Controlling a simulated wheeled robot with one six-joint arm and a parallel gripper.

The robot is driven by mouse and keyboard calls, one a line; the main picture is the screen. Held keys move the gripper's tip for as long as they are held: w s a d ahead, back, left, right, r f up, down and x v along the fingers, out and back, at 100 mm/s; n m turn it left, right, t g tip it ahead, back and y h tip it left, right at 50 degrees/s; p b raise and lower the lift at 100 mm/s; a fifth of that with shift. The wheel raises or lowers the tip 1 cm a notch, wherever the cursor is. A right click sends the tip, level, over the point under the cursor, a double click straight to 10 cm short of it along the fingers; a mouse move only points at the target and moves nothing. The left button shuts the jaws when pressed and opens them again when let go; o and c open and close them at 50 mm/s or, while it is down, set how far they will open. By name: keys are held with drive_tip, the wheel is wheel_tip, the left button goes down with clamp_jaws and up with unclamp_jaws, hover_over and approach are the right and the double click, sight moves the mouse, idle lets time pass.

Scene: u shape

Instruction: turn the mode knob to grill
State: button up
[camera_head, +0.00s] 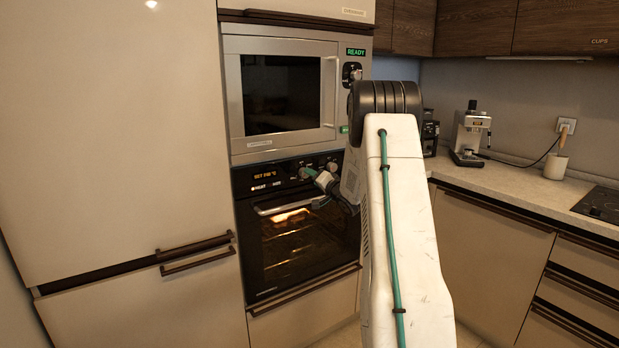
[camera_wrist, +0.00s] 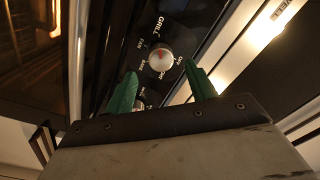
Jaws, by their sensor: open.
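The mode knob (camera_wrist: 161,60) is a round silver knob with a red mark on its face, in the wrist view. Labels around it include GRILL, FAN, BAKE and OFF; I cannot tell for sure which one the mark points at. My gripper (camera_wrist: 160,69) is open, its two green fingers on either side just short of the knob; contact cannot be told. In the head view my gripper (camera_head: 319,178) is at the oven's control panel (camera_head: 270,178), and my arm hides part of the panel's right side.
The lit oven (camera_head: 300,245) has a bar handle below the panel. A microwave (camera_head: 283,95) with a READY display sits above. Another knob (camera_wrist: 140,104) lies partly behind the left finger. A counter with a coffee machine (camera_head: 470,135) runs along the right.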

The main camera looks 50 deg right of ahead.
drive_tip(key=shift+v, duration=1.65)
